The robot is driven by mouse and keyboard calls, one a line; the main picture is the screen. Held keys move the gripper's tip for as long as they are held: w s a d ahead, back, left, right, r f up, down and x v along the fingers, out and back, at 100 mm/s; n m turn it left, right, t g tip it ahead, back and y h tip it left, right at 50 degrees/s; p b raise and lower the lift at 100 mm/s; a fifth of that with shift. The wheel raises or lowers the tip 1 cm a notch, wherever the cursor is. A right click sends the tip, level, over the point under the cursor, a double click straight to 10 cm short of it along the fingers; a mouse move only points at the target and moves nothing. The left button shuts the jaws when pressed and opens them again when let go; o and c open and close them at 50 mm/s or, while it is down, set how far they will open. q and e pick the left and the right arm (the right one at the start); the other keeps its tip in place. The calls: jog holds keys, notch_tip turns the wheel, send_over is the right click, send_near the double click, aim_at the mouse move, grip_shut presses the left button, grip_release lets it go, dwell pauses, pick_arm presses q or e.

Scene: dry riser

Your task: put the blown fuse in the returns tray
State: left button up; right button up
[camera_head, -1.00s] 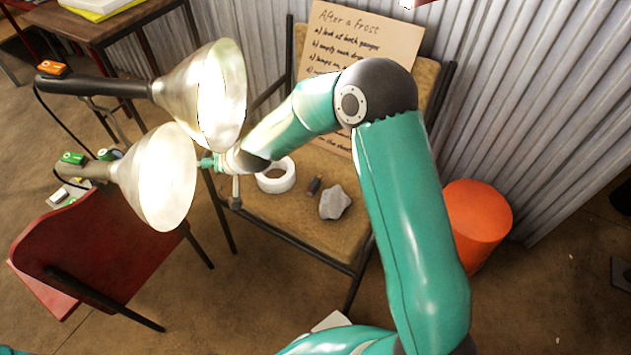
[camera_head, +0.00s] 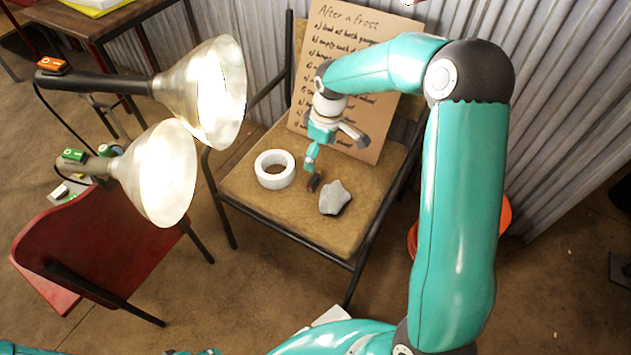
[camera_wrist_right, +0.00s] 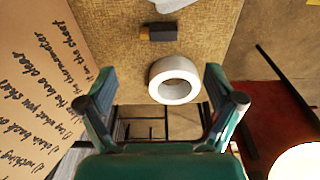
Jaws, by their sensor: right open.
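A small dark block with an orange-brown end, which looks like the blown fuse (camera_head: 313,183), lies on the tan chair seat between a white tape roll and a grey stone. It also shows at the top of the right wrist view (camera_wrist_right: 158,32). My right gripper (camera_head: 335,148) is open and empty above the seat. One finger's tip appears close to the fuse in the head view; I cannot tell if they touch. In the wrist view the fuse lies beyond the fingertips (camera_wrist_right: 160,85). Only slivers of my left arm show at the bottom edge. I cannot identify the returns tray.
The white tape roll (camera_head: 275,169) and grey stone (camera_head: 335,198) flank the fuse. A lettered cardboard sign (camera_head: 362,60) leans at the seat's back. Two lit lamps (camera_head: 205,95) stand left, near a red chair (camera_head: 85,240). An orange bucket (camera_head: 505,214) is partly hidden behind my right arm.

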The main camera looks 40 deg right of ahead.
aim_at(315, 176)
jog(key=f, duration=0.2)
jog(key=f+b, duration=0.1)
jog(key=f, duration=0.3)
jog(key=shift+w+a+f, duration=0.15)
jog(key=shift+w+f, duration=0.05)
jog(key=shift+w, duration=0.15)
jog(key=shift+w+f+b, duration=0.2)
jog(key=shift+f+b, duration=0.5)
jog(key=shift+f, duration=0.6)
jog(key=shift+w+f+b, duration=0.2)
jog(key=shift+f+b, duration=0.5)
jog(key=shift+f, duration=0.6)
jog(key=shift+c, duration=0.2)
jog(key=c, duration=1.1)
jog(key=shift+r, duration=0.15)
jog(key=shift+c, duration=0.2)
